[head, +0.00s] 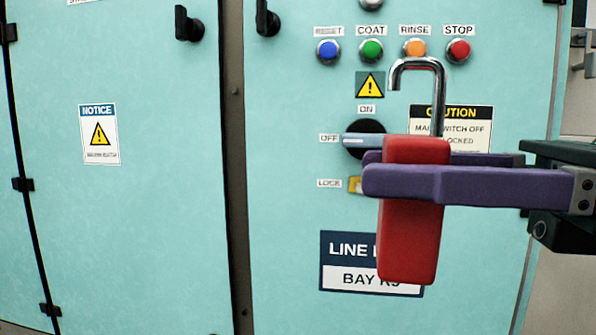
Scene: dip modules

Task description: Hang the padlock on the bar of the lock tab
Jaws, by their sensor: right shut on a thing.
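A red padlock (408,245) with an open silver shackle (439,95) is held upright in the head view, its shackle on top with the free end pointing down at left. My right gripper (385,172) comes in from the right, its purple fingers shut on the padlock body. The yellow lock tab (355,185) shows beside the LOCK label, just left of the padlock. Most of the tab and its bar are hidden behind the padlock and the fingers. My left gripper is not in view.
The pale teal cabinet (285,230) fills the background. A black rotary switch (368,128) with its handle toward OFF is above the tab. Blue, green, orange and red (458,50) buttons run along the top. Black door handles (187,24) stick out at upper left.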

